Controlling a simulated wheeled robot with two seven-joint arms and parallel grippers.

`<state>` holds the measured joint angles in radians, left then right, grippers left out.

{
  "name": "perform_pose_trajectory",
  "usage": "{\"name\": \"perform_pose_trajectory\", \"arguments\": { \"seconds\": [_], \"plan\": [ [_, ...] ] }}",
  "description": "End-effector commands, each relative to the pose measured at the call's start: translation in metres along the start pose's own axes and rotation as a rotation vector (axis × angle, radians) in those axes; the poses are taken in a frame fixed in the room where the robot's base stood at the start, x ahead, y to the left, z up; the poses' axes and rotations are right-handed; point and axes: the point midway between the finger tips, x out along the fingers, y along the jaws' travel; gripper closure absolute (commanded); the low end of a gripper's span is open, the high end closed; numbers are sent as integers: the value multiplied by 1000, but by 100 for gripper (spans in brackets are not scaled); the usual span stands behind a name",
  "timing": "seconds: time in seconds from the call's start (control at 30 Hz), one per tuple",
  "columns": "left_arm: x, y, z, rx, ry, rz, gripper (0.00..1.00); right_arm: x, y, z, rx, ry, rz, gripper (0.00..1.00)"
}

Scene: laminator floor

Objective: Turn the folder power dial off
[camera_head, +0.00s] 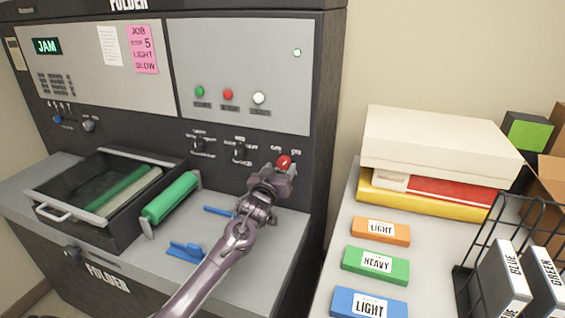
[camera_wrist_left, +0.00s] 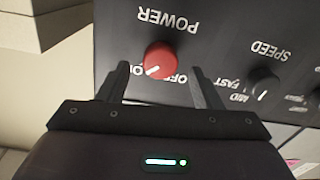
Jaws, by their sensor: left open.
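The red power dial (camera_head: 284,161) sits on the folder's dark front panel, and it also shows in the left wrist view (camera_wrist_left: 161,60) under the upside-down word POWER. Its white pointer mark is toward the lower left in the wrist view, on the ON side; the OFF and ON labels are partly hidden. My left gripper (camera_head: 276,173) is open at the dial. In the wrist view, its two fingers (camera_wrist_left: 161,76) stand one on each side of the dial, with visible gaps. My right gripper is not in view.
A black speed knob (camera_wrist_left: 263,82) is beside the power dial. The folder's screen (camera_head: 47,46) reads JAM. An open tray (camera_head: 105,185) and a green roller (camera_head: 171,197) are left of my arm. A side table holds boxes (camera_head: 440,143), labelled blocks and a wire rack (camera_head: 465,278).

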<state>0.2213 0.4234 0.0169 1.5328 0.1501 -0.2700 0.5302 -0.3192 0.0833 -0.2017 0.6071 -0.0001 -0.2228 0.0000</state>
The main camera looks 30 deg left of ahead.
Motion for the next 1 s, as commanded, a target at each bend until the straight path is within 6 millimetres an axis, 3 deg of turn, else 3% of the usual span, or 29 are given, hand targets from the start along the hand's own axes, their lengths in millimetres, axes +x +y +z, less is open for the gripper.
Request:
{"name": "perform_pose_trajectory", "arguments": {
  "seconds": [0.13,0.33,0.57,0.9,1.0],
  "plan": [
    [18,0,-1,0,0,-1,41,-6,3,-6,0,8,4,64],
    [28,0,0,0,-1,1,41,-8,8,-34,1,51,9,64],
    [29,0,1,0,-1,1,41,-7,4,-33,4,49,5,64],
    [28,0,1,0,-1,0,83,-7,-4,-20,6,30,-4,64],
    [28,0,0,-1,-1,0,85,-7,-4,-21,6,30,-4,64]
  ]
}}
